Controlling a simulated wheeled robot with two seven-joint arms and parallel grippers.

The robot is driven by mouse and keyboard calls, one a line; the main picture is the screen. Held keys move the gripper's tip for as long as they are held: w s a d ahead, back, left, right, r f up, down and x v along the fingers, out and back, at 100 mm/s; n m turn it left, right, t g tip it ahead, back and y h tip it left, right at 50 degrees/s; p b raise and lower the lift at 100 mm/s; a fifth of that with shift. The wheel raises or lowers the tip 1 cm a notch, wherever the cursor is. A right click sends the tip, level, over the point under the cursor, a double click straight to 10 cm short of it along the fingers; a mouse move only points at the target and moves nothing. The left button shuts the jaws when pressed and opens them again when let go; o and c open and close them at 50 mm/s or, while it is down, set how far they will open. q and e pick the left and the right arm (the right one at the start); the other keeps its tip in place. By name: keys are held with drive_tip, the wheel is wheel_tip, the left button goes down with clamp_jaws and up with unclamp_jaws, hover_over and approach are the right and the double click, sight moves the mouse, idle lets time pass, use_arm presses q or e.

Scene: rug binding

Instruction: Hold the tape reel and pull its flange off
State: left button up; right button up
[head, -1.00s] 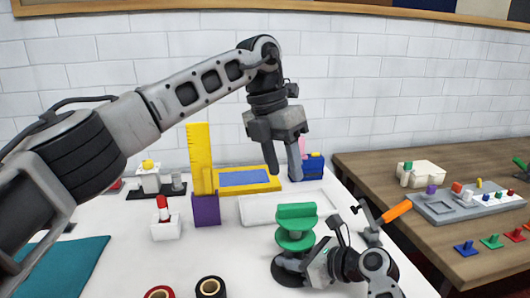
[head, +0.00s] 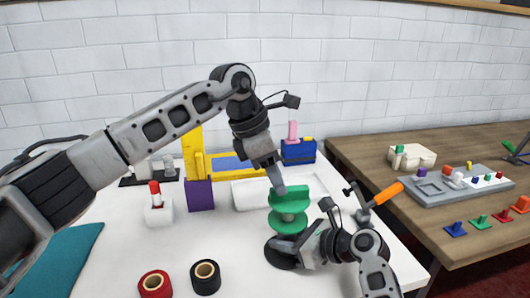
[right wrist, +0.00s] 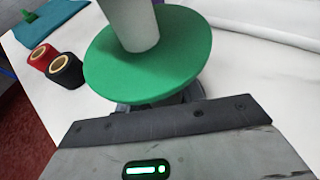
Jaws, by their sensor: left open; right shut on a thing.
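The tape reel is a green spool with a green upper flange (head: 290,195), a pale core and a green lower flange (head: 287,223), upright over a dark round base (head: 281,252). My right gripper (head: 302,250) is shut on the reel from the right, low down; its fingertips are mostly hidden. In the right wrist view the lower flange (right wrist: 150,68) and white core (right wrist: 129,22) stand just ahead of the gripper; the upper flange is out of frame. My left gripper (head: 277,178) is open, pointing down at the upper flange's top left; I cannot tell whether it touches.
Red (head: 155,284) and black (head: 205,277) tape rolls lie at the front. A white tray (head: 255,194) is behind the reel. A purple block (head: 199,195) with a yellow upright and a white holder (head: 159,212) stand left. An orange-handled tool (head: 388,193) is to the right.

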use_arm(q)
drive_tip(key=shift+x, duration=1.4)
drive_tip(key=shift+c, duration=0.3)
clamp_jaws()
drive_tip(key=c, duration=0.6)
unclamp_jaws()
drive_tip(key=shift+c, duration=0.2)
clamp_jaws()
drive_tip(key=shift+r, duration=0.15)
drive_tip(key=shift+r, duration=4.1)
